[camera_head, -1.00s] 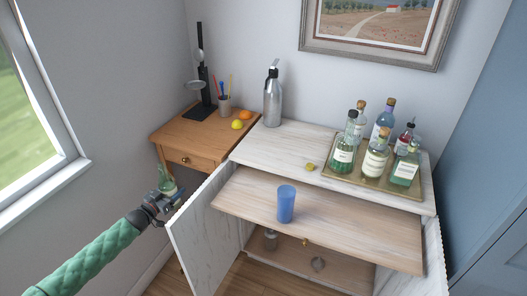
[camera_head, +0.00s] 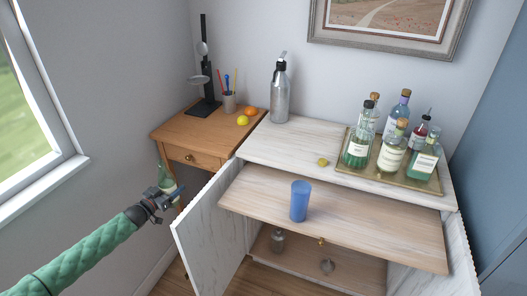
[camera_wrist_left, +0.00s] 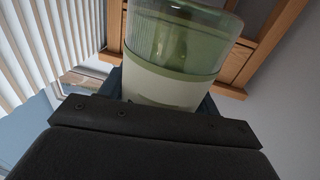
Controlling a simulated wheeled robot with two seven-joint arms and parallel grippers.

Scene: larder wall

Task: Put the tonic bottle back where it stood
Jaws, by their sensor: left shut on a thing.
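The tonic bottle appears to be the green glass bottle (camera_head: 166,177) with a pale label at the left in the head view. My left gripper (camera_head: 160,201) is shut on it and holds it in the air beside the open left cabinet door, in front of the wooden side table. In the left wrist view the bottle's pale label and green glass (camera_wrist_left: 180,45) fill the space beyond the dark gripper body; its top is cut off. A brass tray (camera_head: 370,175) on the white cabinet top holds several other bottles. My right gripper is not in view.
The open left door (camera_head: 205,230) stands close to my left gripper. A blue cup (camera_head: 299,201) is on the pulled-out shelf (camera_head: 385,236). A steel siphon (camera_head: 280,92) and a small yellow object (camera_head: 322,162) stand on the cabinet top (camera_head: 290,140), with bare room between siphon and tray.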

